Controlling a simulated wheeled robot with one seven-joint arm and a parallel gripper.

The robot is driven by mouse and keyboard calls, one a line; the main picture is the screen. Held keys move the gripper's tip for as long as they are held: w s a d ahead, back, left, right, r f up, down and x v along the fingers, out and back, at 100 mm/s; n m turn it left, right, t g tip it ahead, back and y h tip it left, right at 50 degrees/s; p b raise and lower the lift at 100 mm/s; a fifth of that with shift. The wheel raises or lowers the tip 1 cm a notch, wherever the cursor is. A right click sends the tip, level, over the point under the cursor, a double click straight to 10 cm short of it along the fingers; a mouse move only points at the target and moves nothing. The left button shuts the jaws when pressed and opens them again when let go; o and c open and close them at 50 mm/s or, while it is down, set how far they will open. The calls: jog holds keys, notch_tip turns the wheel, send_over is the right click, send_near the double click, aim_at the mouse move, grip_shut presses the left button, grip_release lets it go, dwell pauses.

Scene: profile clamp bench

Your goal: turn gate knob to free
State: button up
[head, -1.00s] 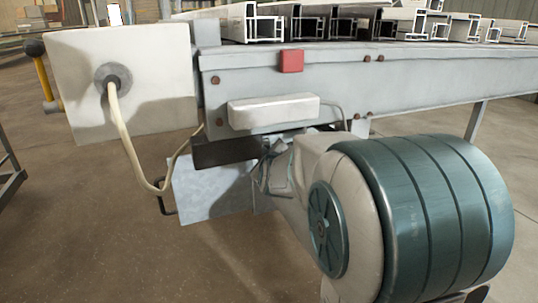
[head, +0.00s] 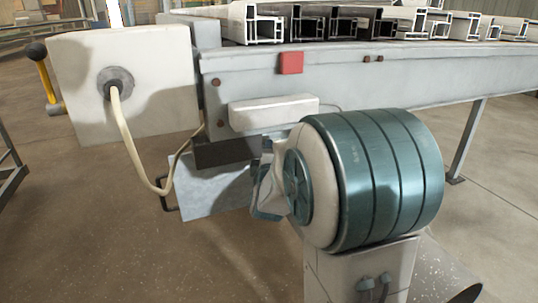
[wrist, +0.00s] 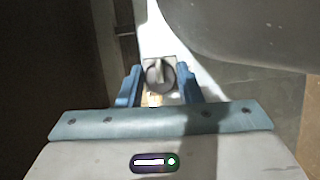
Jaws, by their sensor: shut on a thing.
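A small round knob (wrist: 168,78) with a pale raised bar across it shows in the wrist view. The bar stands roughly upright in that picture. My gripper (wrist: 159,76) has its two blue fingers on either side of the knob and is shut on it. In the head view my gripper (head: 266,190) is under the near end of the bench, beside a pale grey box (head: 212,185). My own arm partly covers it there, and the knob is hidden. I cannot read any markings for the knob's position.
The grey bench (head: 440,85) carries several profiles (head: 335,22) on top. A red block (head: 290,63) and a white housing (head: 272,112) are on its side. A cream box (head: 150,75) with a hanging cable (head: 128,143) and a yellow lever (head: 45,80) stand left. Floor in front is open.

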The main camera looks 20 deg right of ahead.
jog(key=shift+a+n, duration=0.1)
jog(key=shift+n, duration=0.3)
jog(key=o, duration=1)
